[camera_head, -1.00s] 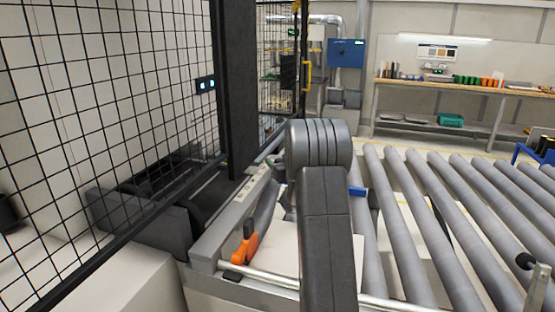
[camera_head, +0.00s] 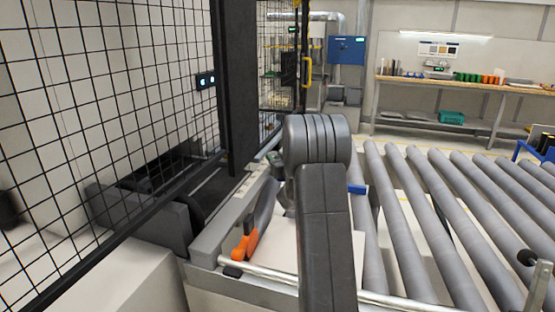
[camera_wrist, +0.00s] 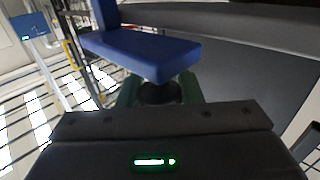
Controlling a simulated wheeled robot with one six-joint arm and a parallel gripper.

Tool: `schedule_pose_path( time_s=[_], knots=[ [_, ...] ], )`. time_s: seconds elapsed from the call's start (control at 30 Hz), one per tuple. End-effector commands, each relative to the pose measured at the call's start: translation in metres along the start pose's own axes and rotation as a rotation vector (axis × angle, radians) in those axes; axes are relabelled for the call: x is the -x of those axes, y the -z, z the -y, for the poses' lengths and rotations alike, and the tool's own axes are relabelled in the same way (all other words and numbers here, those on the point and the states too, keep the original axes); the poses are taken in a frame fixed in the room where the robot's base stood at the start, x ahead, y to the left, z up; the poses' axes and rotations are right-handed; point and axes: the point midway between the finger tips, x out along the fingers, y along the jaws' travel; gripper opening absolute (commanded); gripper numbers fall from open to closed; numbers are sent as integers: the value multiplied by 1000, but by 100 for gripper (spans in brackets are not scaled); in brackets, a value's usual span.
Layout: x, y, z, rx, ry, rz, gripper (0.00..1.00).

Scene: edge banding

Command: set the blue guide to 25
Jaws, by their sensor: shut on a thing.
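The blue guide (camera_wrist: 145,52) fills the upper middle of the wrist view as a blue block with a flat face. A dark round knob (camera_wrist: 160,93) shows just below it. My gripper (camera_wrist: 160,88) has its two dark green fingers on either side of this knob and is shut on it. In the head view my own arm hides the gripper and most of the guide. Only a small blue piece (camera_head: 357,189) shows right of the arm, probably part of the guide. No scale or number is readable.
An orange handle (camera_head: 243,246) stands on the machine's left rail, beside a pale panel (camera_head: 275,246). Grey rollers (camera_head: 430,220) run along the right. A black mesh fence (camera_head: 100,100) is close on the left. A workbench (camera_head: 470,86) stands at the back.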

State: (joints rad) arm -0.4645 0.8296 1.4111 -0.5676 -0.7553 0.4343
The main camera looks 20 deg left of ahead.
Motion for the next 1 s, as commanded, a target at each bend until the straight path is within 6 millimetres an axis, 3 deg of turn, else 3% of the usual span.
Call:
schedule_pose_path(
  time_s=[0.6, 1.0],
  knots=[
    [84, -4, 86, -1, 3, 0, 0],
    [98, -1, 98, 0, 1, 2, 0]
  ],
)
